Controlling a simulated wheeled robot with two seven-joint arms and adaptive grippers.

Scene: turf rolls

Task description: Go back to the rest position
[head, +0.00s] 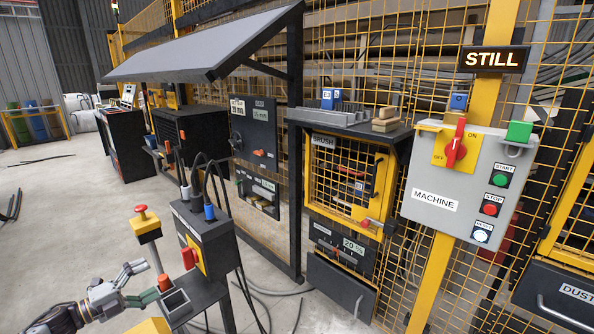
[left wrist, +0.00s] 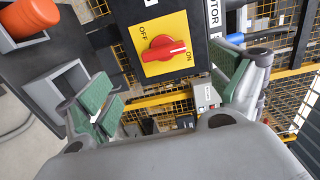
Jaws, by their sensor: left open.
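My left gripper (head: 147,282) is open and empty at the lower left of the head view, just left of the dark motor switch box (head: 212,240). In the left wrist view its green-padded fingers (left wrist: 165,90) stand apart. Beyond them is the red rotary knob (left wrist: 163,48) on a yellow OFF/ON plate, and no finger appears to touch it. The knob also shows in the head view (head: 189,257). An orange cylinder (head: 164,282) stands close to the fingertips, beside a grey open holder (head: 175,301). My right gripper is not in view.
A red stop button (head: 141,208) on a yellow box stands near my left gripper. The grey MACHINE panel (head: 440,197), under a STILL sign (head: 493,59), and the caged brush cabinet (head: 345,180) are to the right. Cables hang below the switch box. Open floor (head: 80,210) lies left.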

